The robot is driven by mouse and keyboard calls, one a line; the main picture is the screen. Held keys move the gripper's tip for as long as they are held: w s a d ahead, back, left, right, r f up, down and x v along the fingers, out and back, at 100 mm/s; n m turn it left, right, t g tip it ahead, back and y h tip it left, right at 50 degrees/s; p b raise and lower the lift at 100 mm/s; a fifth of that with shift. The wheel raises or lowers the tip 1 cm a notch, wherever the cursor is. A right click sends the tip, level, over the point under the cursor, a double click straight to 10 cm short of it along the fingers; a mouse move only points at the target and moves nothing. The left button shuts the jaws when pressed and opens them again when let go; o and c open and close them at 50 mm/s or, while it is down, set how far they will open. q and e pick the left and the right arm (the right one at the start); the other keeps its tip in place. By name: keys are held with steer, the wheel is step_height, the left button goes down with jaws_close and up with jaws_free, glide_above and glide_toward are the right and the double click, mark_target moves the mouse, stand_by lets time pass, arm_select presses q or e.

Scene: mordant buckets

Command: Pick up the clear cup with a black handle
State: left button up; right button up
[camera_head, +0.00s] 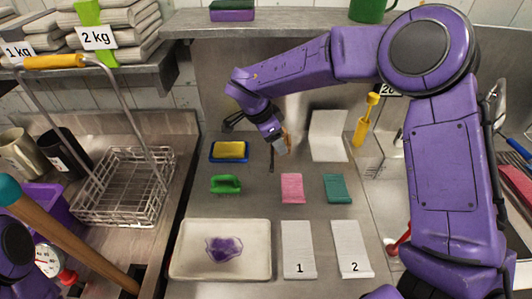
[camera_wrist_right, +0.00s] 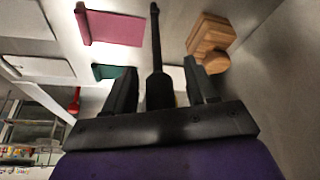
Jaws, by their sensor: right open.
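My right gripper (camera_head: 279,146) hangs over the back middle of the steel counter, and its fingertips are hard to make out in the head view. In the right wrist view the gripper (camera_wrist_right: 163,80) is open, with its two dark fingers apart. A long black handle (camera_wrist_right: 155,45) shows between and beyond the fingers; I cannot tell whether they touch it. A thin dark strip (camera_head: 271,160) below the gripper in the head view looks like the same handle. The clear cup itself cannot be made out. My left gripper is out of view.
A wooden block-like object (camera_wrist_right: 210,38) lies close beside the handle. A white tray (camera_head: 190,268) is in front. A wire basket (camera_head: 120,200) stands left.

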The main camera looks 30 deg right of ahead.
jaws_close()
